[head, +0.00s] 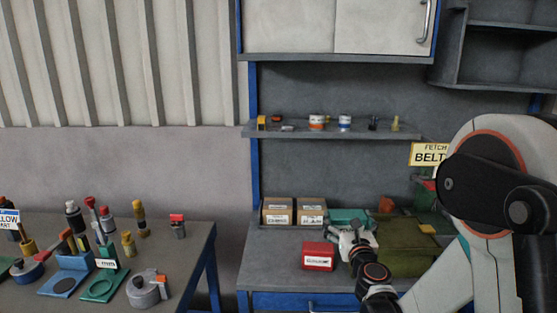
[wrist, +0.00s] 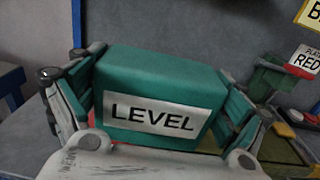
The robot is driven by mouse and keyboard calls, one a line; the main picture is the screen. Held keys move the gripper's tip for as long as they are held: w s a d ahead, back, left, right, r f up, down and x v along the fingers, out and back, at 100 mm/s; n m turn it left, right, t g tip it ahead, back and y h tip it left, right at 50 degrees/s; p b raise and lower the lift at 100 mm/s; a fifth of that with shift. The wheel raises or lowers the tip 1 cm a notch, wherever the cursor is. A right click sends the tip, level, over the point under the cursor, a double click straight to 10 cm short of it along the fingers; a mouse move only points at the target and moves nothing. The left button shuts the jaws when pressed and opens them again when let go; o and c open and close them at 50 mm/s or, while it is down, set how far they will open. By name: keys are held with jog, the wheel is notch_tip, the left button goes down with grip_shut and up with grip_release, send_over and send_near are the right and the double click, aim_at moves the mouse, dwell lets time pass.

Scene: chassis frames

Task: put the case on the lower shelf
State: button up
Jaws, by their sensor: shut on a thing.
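The case is a teal box with a white label reading LEVEL. It fills the middle of the wrist view (wrist: 170,72) and shows as a small teal patch behind my gripper in the head view (head: 345,214). My gripper (head: 353,238) is shut on the case, with one finger along its left side and one along its right. In the head view the gripper hides part of the case. A long grey shelf (head: 345,132) runs along the back panel, above the case and below the wall cupboard. I cannot tell whether the case touches the bench top.
The shelf carries small jars and parts, with gaps between them. Two brown cartons (head: 293,212) and a red box (head: 318,256) stand on the bench, left of my gripper. An olive-green container (head: 410,258) is at right. A cluttered side table (head: 195,275) stands left.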

jog(key=w+a, duration=0.4)
jog(key=a, duration=0.7)
jog(key=w+a+r, duration=0.1)
jog(key=w+a, duration=0.3)
jog(key=a, duration=0.8)
jog(key=shift+w+r, duration=0.2)
jog(key=shift+a+f, duration=0.1)
notch_tip(320, 180, down, 19)
jog(key=b, duration=0.7)
jog(key=shift+f, duration=0.2)
